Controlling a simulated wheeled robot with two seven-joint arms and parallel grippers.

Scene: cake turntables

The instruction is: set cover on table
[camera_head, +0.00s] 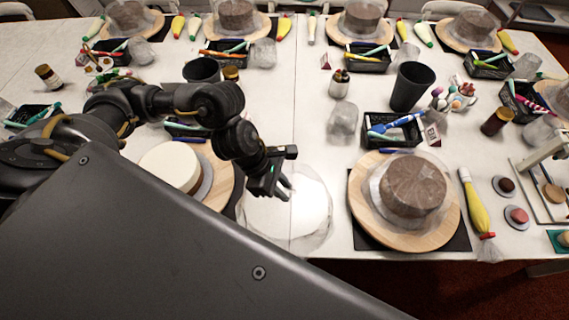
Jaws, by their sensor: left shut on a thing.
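A clear cover (308,218) is at the front middle of the white table (330,170), between two cake turntables. It is see-through, so its outline is faint, and I cannot tell whether it rests on the table or is just above it. My left gripper (283,187) is shut on the upper part of the cover. My right gripper is not in view.
To the left, a white cake (170,166) sits uncovered on a wooden turntable, partly behind my arm. To the right, a brown cake (412,186) stands on another turntable. A black tool tray (392,130) and a dark cup (411,87) stand behind. The table's front edge is close.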

